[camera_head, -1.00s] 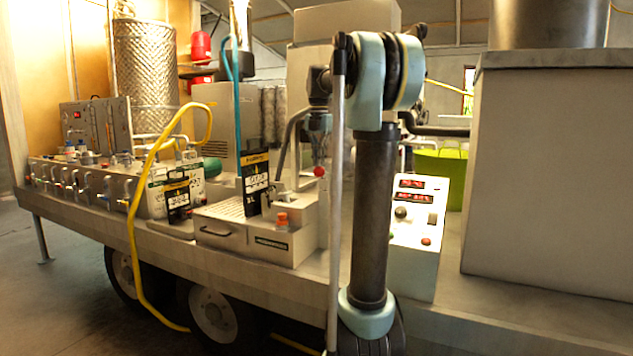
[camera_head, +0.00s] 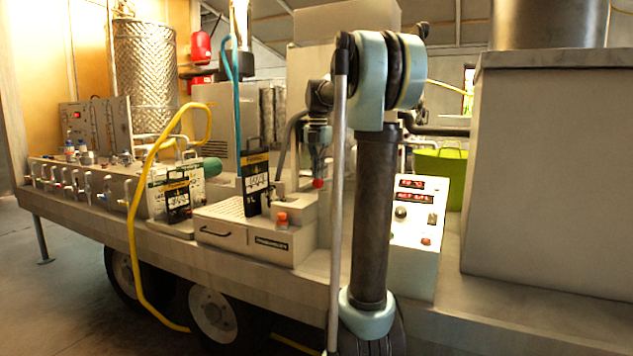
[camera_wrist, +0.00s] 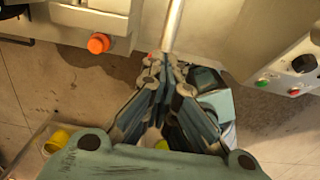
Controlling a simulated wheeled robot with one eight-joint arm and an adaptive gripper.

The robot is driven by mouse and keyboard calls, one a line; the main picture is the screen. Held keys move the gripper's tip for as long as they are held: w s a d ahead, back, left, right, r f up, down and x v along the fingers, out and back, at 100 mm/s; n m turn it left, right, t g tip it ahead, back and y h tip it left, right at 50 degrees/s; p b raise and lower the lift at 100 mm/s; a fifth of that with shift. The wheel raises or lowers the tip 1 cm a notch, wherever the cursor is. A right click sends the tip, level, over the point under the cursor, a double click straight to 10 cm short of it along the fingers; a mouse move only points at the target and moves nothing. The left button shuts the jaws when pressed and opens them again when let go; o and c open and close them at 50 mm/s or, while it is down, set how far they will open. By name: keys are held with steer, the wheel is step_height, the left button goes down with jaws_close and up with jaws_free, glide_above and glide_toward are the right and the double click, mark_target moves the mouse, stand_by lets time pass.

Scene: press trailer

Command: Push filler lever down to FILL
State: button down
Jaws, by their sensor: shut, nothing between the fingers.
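The filler (camera_head: 245,240) is a low pale box unit on the trailer deck, with an orange knob (camera_head: 282,219) on its front. The round red lever knob (camera_head: 318,183) shows at the tip of my gripper (camera_head: 319,172), right of the orange knob. My gripper is shut and points down, with its tips against or just above the red knob; I cannot tell which. In the wrist view the shut fingers (camera_wrist: 163,66) meet beside a small patch of red (camera_wrist: 150,56). The rest of the lever is mostly hidden, and no FILL mark is readable.
A black-and-yellow card (camera_head: 255,182) stands on the filler. A yellow hose (camera_head: 134,235) hangs over the deck edge at the left. A control box (camera_head: 418,225) with red displays stands to the right, by a large grey cabinet (camera_head: 560,180).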

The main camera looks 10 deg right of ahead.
steer(key=shift+f, duration=0.4)
steer(key=shift+r, duration=0.1)
step_height(320, 180, up, 10)
stand_by(0.9)
steer(key=s+f+m+t, duration=0.1)
steer(key=s+f+m, duration=1.3)
steer(key=s+f, duration=0.3)
steer(key=s+f+m+t, duration=0.1)
steer(key=s+f+m, duration=1.3)
steer(key=f, duration=0.8)
steer(key=s, duration=0.3)
steer(key=shift+s+f+m, duration=0.25)
steer(key=shift+m, duration=0.05)
